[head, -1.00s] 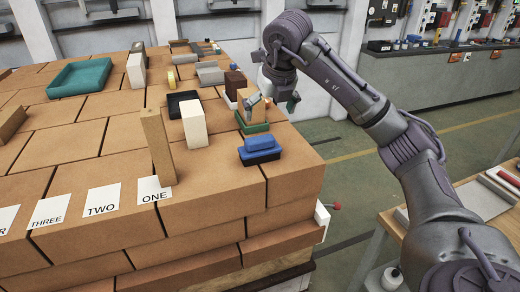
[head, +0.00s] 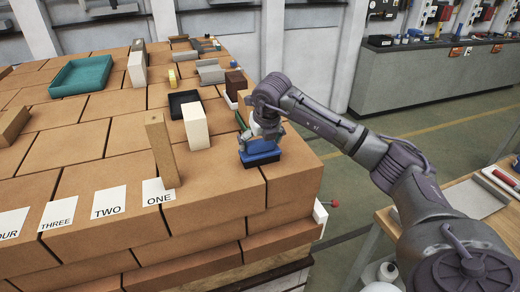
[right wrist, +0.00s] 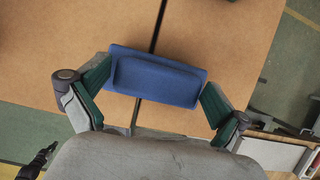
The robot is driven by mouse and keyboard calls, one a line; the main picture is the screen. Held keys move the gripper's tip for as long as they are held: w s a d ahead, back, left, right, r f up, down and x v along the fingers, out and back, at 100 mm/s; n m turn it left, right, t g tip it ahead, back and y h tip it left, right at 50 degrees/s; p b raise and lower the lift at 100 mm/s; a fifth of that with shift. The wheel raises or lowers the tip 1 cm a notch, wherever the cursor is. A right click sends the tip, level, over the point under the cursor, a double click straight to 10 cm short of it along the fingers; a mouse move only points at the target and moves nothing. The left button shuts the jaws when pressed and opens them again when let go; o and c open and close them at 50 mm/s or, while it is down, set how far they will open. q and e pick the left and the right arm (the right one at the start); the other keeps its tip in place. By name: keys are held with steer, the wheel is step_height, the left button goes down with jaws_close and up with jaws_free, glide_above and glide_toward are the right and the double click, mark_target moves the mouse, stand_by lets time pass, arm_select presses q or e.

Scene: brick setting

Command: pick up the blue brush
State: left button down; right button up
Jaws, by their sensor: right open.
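The blue brush (head: 261,158) lies near the right edge of the brick surface, a blue block-like top over a darker base. In the right wrist view it is a blue rectangle (right wrist: 158,79) lying across a dark seam between bricks. My right gripper (head: 262,136) is open, just above the brush in the head view and partly covering it. In the right wrist view the green-padded fingers (right wrist: 157,85) are apart, close to either end of the brush. Whether they touch it is unclear. My left gripper is not in view.
A cream block (head: 196,127), a tall brown block (head: 160,150) and a black tray (head: 184,103) stand to the left. A green item is partly hidden behind my right gripper. White number cards (head: 108,202) lie near the front. The bricks right of the brush are clear.

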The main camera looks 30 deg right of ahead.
mark_target(260, 141)
steer(key=shift+c, duration=0.3)
steer(key=c, duration=0.9)
steer(key=shift+c, duration=0.3)
steer(key=shift+r, duration=0.1)
steer(key=shift+r+b, duration=0.45)
steer(key=shift+r, duration=0.1)
step_height(260, 141, up, 3)
steer(key=shift+f+b, duration=0.1)
steer(key=shift+b, duration=0.65)
steer(key=d+r+b, duration=0.1)
steer(key=d+r, duration=0.2)
steer(key=d, duration=0.2)
steer(key=s+d+r+b, duration=0.1)
steer(key=d+r, duration=0.3)
steer(key=d, duration=0.2)
steer(key=shift+d+b, duration=0.3)
steer(key=shift+b, duration=0.05)
